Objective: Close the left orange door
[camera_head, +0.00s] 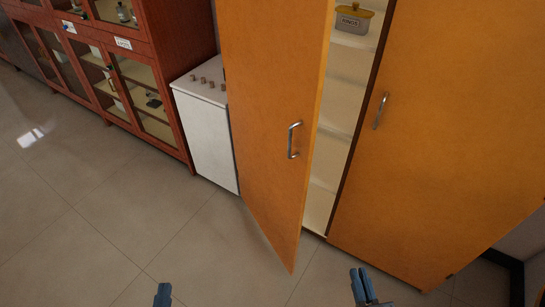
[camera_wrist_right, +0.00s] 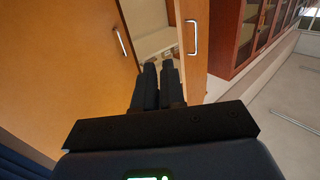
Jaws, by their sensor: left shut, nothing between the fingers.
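The left orange door (camera_head: 270,110) stands ajar, swung out toward me, with a metal bar handle (camera_head: 293,140) near its free edge. The right orange door (camera_head: 440,140) looks closed and has its own handle (camera_head: 381,110). Pale shelves show in the gap between them. My left gripper (camera_head: 162,294) is shut and empty at the bottom edge, left of the open door. My right gripper (camera_head: 362,284) is low in front of the right door, apart from both handles. In the right wrist view its fingers (camera_wrist_right: 158,88) lie close together with nothing visible between them.
A yellow-lidded container (camera_head: 353,20) sits on an upper shelf inside. A white stove-like unit (camera_head: 207,125) stands left of the open door, beside a red-brown glass-fronted cabinet (camera_head: 130,80). The tiled floor (camera_head: 90,220) at left is clear.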

